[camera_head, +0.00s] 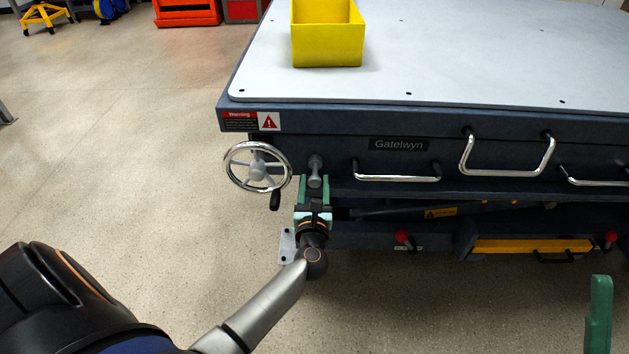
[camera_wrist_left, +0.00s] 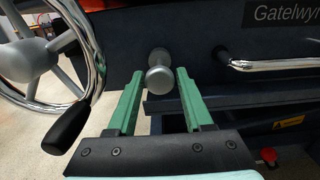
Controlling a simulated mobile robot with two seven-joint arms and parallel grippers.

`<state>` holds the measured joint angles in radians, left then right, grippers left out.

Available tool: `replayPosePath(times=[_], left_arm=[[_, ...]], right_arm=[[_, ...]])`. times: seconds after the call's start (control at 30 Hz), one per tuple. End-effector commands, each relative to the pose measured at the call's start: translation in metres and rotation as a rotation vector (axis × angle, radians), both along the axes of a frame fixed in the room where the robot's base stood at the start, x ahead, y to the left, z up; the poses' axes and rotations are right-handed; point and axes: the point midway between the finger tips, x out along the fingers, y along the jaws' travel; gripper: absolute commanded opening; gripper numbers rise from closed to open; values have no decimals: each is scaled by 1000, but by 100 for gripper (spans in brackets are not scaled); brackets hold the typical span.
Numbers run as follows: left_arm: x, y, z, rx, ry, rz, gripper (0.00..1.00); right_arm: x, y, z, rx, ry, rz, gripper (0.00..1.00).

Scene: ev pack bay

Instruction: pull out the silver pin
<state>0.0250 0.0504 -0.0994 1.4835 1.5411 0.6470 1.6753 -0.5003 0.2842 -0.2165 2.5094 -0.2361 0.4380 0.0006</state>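The silver pin (camera_head: 315,172) sticks out of the dark front of the lift table, just right of the handwheel. In the left wrist view the pin (camera_wrist_left: 160,72) has a round grey knob at its end. My left gripper (camera_head: 315,186) is at the pin, with its green fingers open. In the left wrist view the fingers (camera_wrist_left: 158,95) stand on either side of the knob, with a gap visible on both sides. For my right gripper, only a green finger (camera_head: 599,315) shows at the lower right of the head view; its opening is not visible.
A chrome handwheel (camera_head: 257,168) with a black crank handle is close left of the pin. A chrome bar handle (camera_head: 397,178) is close right. A yellow bin (camera_head: 328,40) stands on the grey tabletop (camera_head: 450,60).

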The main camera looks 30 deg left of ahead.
Motion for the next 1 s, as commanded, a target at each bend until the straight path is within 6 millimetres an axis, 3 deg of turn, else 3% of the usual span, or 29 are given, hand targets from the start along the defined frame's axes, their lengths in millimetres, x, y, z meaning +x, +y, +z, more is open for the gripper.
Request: replayPosePath(times=[0.17, 0.47, 0.8, 1.0], left_arm=[[1, 1, 1, 1, -3, 0, 71], [-2, -1, 2, 0, -2, 0, 71], [-47, -28, 2, -2, -1, 1, 71], [-62, -38, 2, 0, -2, 0, 71]], right_arm=[[0, 0, 0, 0, 0, 0, 50], [0, 0, 1, 1, 1, -1, 50], [0, 0, 7, -4, -4, -7, 50], [-1, -1, 8, -4, -5, -10, 50]])
